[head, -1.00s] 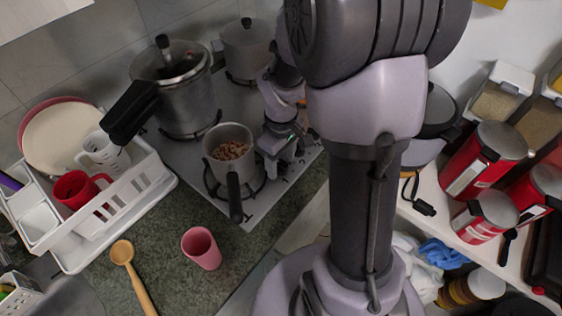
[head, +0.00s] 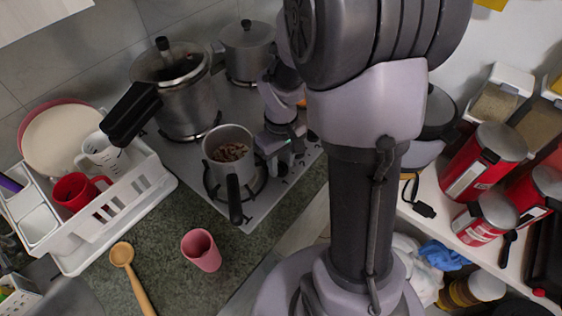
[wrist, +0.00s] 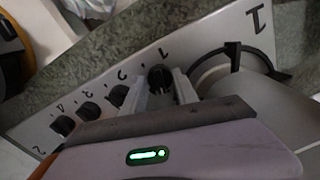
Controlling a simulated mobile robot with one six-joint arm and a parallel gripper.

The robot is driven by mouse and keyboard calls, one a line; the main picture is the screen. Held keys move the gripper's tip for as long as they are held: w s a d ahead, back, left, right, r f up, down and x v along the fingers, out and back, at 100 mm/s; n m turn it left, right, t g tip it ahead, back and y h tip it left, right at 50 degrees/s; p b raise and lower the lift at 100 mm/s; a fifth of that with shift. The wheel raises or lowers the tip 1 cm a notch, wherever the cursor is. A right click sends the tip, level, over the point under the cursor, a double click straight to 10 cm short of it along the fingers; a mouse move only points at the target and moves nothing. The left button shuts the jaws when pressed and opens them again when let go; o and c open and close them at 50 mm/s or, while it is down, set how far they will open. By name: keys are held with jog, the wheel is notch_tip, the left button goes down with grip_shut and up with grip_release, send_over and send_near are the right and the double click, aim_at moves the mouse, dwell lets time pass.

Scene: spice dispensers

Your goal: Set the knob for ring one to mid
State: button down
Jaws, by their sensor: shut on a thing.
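In the wrist view a black stove knob (wrist: 159,76) sits between the two pale fingers of my gripper (wrist: 162,86), which is shut on it. It is the knob at the right end of a row on the grey hob's front strip (wrist: 190,50). The mark showing its setting is too small to read. In the head view my gripper (head: 277,143) is at the hob's right front edge, right of the saucepan. The knob is hidden there.
Other black knobs (wrist: 90,110) stand close beside, to the left. A saucepan (head: 228,152) with brown contents, a pressure cooker (head: 180,95) and a rear pot (head: 245,50) stand on the hob.

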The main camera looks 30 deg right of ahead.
aim_at(281, 165)
jog(key=shift+m, duration=2.3)
jog(key=c, duration=0.9)
grip_release()
jog(key=shift+c, duration=0.2)
jog(key=shift+r, duration=0.1)
notch_tip(281, 165, up, 17)
jog(key=p, duration=0.6)
jog(key=shift+r+p, duration=0.15)
jog(key=shift+p, duration=0.25)
